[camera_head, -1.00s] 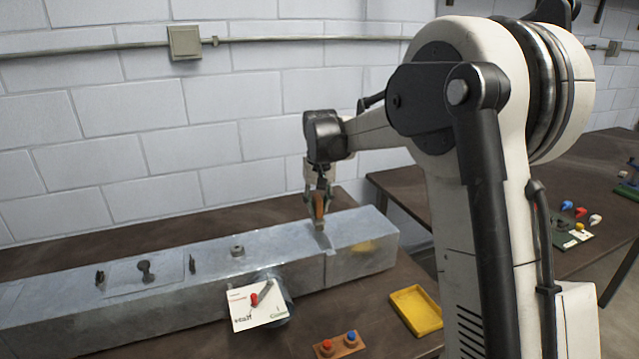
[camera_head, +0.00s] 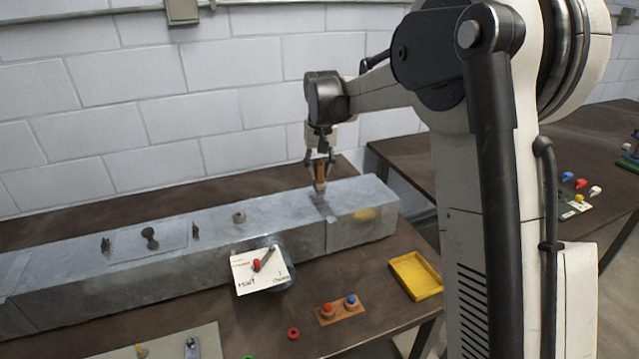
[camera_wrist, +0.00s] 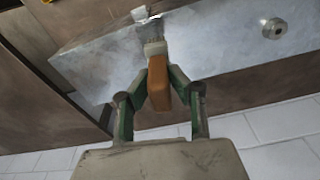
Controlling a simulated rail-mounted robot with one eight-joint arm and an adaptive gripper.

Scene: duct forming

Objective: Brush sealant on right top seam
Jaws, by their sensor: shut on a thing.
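My gripper (camera_head: 319,162) is shut on a brush with an orange-brown handle (camera_head: 320,173), above the right part of the long grey metal duct (camera_head: 280,207). The brush points down, its tip at or very near the duct's top by the right seam (camera_head: 328,212); I cannot tell whether it touches.
A white card (camera_head: 261,272) with a red item leans at the duct's front. A yellow tray (camera_head: 415,276) and a wooden block (camera_head: 340,311) with red and blue knobs are on the brown table (camera_head: 220,315).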

